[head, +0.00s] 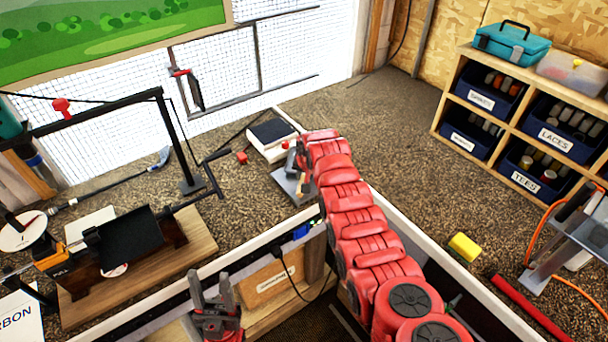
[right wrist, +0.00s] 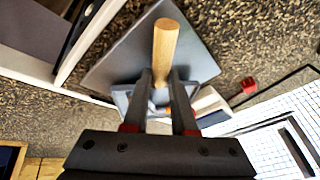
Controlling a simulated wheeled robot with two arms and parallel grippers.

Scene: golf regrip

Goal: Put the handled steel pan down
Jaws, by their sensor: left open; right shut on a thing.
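The steel pan (head: 292,187) is a flat grey square, seen in the head view at the far end of my right arm, over the brown speckled bench top. My right gripper (head: 302,160) is shut on it. In the right wrist view the pan (right wrist: 118,62) lies beyond the fingers, and its light wooden handle (right wrist: 166,55) stands up near the fingertips of the right gripper (right wrist: 163,80). I cannot tell whether the pan touches the bench. My left gripper (head: 212,290) is open and empty, low in front of the bench.
A white box with a dark top (head: 272,135) stands just behind the pan, with a small red block (head: 241,157) beside it. A black clamp frame (head: 180,140) and golf club (head: 115,183) are to the left. A yellow block (head: 464,247) lies right. Bare bench surrounds these.

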